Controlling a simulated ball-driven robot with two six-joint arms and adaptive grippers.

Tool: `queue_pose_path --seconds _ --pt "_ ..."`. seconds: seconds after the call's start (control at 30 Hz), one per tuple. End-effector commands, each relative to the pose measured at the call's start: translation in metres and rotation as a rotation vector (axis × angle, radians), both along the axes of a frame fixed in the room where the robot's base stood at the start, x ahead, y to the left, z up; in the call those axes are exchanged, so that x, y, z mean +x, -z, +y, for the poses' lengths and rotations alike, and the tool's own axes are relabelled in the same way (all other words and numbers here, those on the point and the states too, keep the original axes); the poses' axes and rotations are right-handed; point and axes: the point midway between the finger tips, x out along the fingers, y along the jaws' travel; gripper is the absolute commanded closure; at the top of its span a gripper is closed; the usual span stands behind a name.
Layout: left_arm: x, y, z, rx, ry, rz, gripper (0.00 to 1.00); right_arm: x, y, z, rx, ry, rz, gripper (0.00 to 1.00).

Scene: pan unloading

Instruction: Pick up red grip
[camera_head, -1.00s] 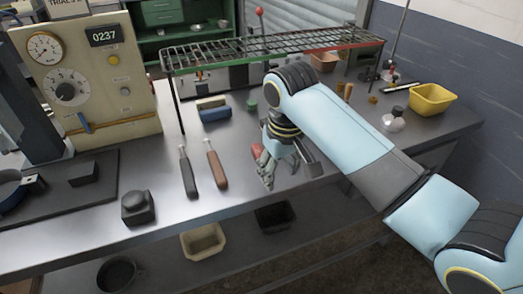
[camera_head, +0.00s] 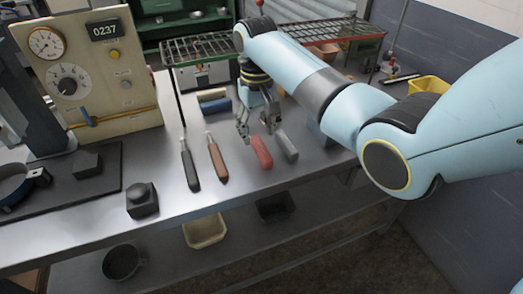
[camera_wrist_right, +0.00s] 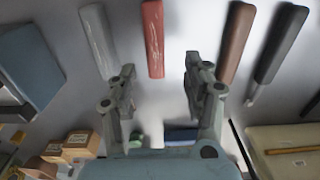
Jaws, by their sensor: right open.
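The red grip (camera_head: 262,152) lies on the grey metal bench, near its front edge, between a brown-handled tool (camera_head: 217,160) and a grey grip (camera_head: 287,147). My right gripper (camera_head: 257,127) is open and empty, with its fingertips just behind and above the red grip's far end. In the right wrist view the red grip (camera_wrist_right: 152,38) appears beyond the open fingers (camera_wrist_right: 158,75), in line with the gap between them. Nothing is held between the fingers. My left gripper is not in view.
A dark-handled tool (camera_head: 190,166) lies left of the brown one. A black block with a knob (camera_head: 141,200) sits at the front left. A wire rack (camera_head: 200,48) stands behind, with a blue block (camera_head: 215,106) in front. A yellow bin (camera_head: 428,85) is at right.

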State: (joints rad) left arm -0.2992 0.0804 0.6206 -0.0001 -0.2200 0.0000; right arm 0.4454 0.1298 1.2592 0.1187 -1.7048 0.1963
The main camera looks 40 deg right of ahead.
Motion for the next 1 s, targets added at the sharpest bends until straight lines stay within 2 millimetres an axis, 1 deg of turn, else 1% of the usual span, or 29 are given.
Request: queue_pose_path --seconds 0.03,0.13,0.23,0.33,0.53,0.9,0.93,1.0 --pt "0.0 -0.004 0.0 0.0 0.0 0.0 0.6 -0.004 0.007 -0.002 -0.001 0.001 0.005 0.5" --pt "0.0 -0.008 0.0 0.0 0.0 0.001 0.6 -0.008 0.023 -0.005 -0.001 0.0 0.006 0.5" --pt "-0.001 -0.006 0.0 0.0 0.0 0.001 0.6 -0.007 0.037 -0.004 0.0 -0.001 0.003 0.5" --pt "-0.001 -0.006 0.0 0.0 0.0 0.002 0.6 -0.007 0.043 -0.004 -0.001 -0.001 0.002 0.5" --pt "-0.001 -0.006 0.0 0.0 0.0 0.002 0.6 -0.007 0.043 -0.004 -0.001 -0.001 0.001 0.5" --pt "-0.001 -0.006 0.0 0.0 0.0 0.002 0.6 -0.007 0.043 -0.004 -0.001 -0.001 0.001 0.98" --pt "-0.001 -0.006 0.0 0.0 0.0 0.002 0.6 -0.007 0.043 -0.004 -0.001 -0.001 0.001 1.0" --pt "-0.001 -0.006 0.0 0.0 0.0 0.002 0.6 -0.006 0.043 -0.004 -0.001 -0.001 0.001 1.0"
